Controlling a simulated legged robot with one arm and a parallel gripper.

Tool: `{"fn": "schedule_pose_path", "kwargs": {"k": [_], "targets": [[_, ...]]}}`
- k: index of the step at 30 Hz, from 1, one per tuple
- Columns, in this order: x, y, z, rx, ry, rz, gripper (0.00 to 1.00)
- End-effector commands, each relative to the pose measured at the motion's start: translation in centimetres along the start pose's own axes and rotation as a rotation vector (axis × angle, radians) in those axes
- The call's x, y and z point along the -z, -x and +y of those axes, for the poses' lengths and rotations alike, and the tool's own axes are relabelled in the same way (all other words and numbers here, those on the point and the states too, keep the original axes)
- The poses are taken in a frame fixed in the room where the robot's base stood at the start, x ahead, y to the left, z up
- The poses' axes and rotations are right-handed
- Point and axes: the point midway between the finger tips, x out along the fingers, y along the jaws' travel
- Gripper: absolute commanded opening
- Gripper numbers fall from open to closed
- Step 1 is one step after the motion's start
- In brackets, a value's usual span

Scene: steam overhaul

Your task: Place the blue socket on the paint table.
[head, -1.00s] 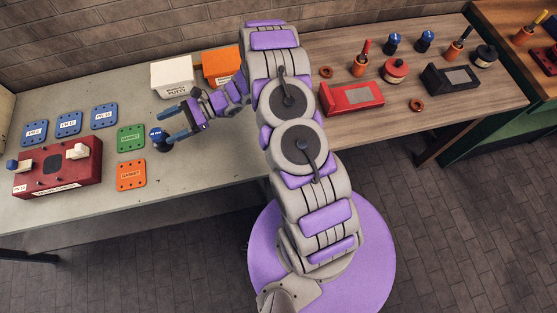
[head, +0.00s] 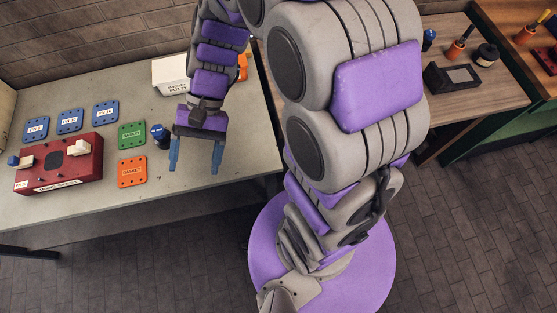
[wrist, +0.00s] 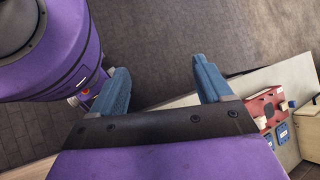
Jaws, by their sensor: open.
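A dark blue socket (head: 160,135) stands upright on the grey table (head: 225,168), just right of the green gasket plate. My gripper (head: 196,168) is open, with blue fingers pointing down in the head view, to the right of this socket and apart from it. In the wrist view, nothing sits between the fingers of my gripper (wrist: 163,90); bare floor shows there. Another small blue piece (head: 429,38) stands on the wooden table (head: 505,92) at the right. No label shows which table is the paint table.
The green gasket (head: 132,135), orange gasket (head: 132,171) and a red block (head: 59,164) lie left of the socket. A white putty box (head: 170,73) stands behind it. My arm hides much of the wooden table. The grey table's front right is clear.

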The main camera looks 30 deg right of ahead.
Motion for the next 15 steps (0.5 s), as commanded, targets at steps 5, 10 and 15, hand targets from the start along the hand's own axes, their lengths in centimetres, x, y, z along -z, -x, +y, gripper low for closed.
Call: {"fn": "schedule_pose_path", "kwargs": {"k": [5,10,15], "targets": [[-3.5,0.8,3.6,-0.159,0.098,0.111,0.79],[-6.0,1.9,7.4,-0.307,0.178,0.221,0.79],[-7.9,3.3,11.0,-0.446,0.244,0.333,0.79]]}}
